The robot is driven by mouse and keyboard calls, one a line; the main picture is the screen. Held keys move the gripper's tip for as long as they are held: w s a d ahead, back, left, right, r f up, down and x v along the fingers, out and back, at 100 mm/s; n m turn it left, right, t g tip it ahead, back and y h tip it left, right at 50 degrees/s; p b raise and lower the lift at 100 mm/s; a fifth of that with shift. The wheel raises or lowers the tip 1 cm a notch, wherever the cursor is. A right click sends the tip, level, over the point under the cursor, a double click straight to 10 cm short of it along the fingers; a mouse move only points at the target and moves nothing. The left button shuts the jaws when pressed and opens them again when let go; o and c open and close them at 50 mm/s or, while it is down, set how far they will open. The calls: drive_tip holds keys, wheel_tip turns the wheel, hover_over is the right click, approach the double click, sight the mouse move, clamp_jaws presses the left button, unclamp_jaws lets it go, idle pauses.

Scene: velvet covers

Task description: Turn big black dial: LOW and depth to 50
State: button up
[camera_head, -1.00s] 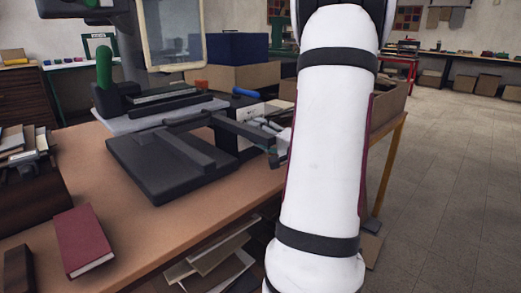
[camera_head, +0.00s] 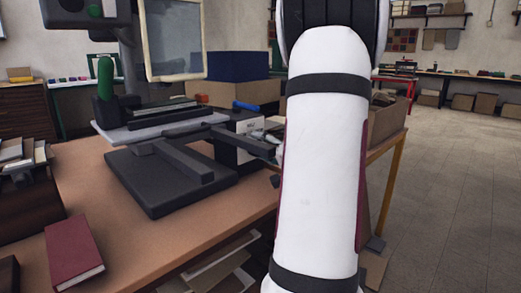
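A black machine with a flat bed (camera_head: 165,180) and a raised arm stands on the brown table. Its upright housing with a white label plate (camera_head: 246,127) is partly hidden behind my white arm. A small dark knob (camera_head: 275,181) shows at the machine's right side, beside my arm; I cannot tell whether it is the big black dial. No LOW marking or depth scale is readable. Grey metallic pieces (camera_head: 267,137) by the housing look like my gripper, mostly hidden by my arm. I cannot tell whether it is open or shut or touches anything.
A red book (camera_head: 73,252) lies at the table's front left, near a dark rack of books (camera_head: 25,180). A press-like machine with a green handle (camera_head: 106,78) and blue boxes (camera_head: 238,56) stand behind. Open floor (camera_head: 450,200) lies to the right.

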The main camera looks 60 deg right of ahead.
drive_tip(key=o, duration=1.2)
drive_tip(key=shift+c, duration=0.2)
drive_tip(key=v, duration=1.2)
